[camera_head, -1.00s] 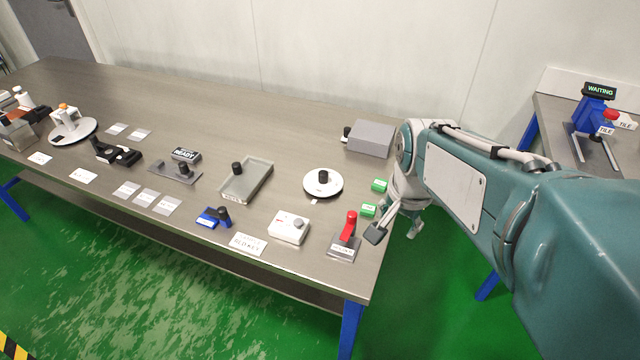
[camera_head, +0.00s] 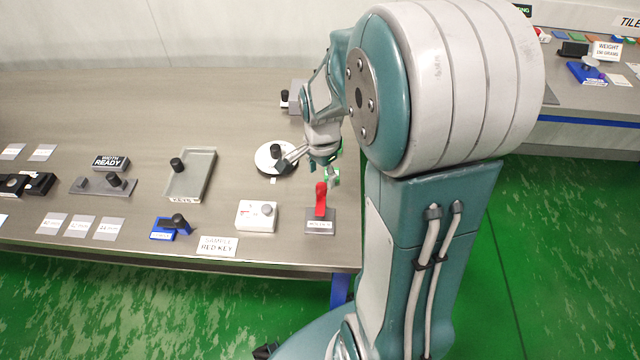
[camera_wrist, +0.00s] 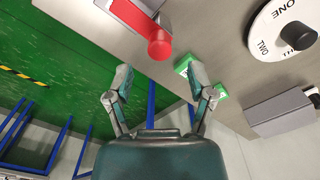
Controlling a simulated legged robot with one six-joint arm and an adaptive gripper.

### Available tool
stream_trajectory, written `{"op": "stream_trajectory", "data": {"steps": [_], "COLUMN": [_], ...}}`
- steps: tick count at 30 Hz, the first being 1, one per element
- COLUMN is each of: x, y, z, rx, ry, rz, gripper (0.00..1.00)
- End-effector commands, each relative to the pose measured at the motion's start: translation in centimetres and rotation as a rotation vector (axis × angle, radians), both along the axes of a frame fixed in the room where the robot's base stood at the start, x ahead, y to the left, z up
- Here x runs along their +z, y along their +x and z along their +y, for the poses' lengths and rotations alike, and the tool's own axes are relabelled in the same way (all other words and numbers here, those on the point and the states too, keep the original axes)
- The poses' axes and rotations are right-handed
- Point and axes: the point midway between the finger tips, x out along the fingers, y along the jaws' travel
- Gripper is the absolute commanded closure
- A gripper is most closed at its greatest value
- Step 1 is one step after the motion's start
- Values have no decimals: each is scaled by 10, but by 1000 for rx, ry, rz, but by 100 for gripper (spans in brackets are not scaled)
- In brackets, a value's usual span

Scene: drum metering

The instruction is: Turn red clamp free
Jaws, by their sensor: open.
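The red clamp (camera_head: 320,199) is an upright red lever on a small grey base plate (camera_head: 320,227) near the table's front right corner. In the wrist view the red clamp (camera_wrist: 156,38) shows at the top, its rounded end towards the camera, ahead of my fingertips. My gripper (camera_head: 308,170) is above the table, just behind the clamp in the head view. In the wrist view my gripper (camera_wrist: 162,80) has its two fingers spread wide with nothing between them. It does not appear to touch the clamp.
A white dial (camera_head: 262,160) with a black knob is behind and left of the clamp. A white box (camera_head: 250,218) with a round knob stands to its left. Green blocks (camera_wrist: 186,66) lie close to my fingers. A grey box (camera_wrist: 280,112) stands farther back.

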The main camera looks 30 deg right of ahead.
Motion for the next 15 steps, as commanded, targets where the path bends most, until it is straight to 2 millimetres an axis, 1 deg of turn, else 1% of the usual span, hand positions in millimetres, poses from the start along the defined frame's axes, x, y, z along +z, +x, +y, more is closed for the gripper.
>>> {"op": "stream_trajectory", "data": {"steps": [1,6,10,15], "x": [-11,-35,-45,-47], "y": [-1,0,0,0], "z": [0,0,0,0], "rx": [0,1,0,1], "ry": [2,2,1,0], "rz": [5,2,0,0], "gripper": [30,30,30,30]}}
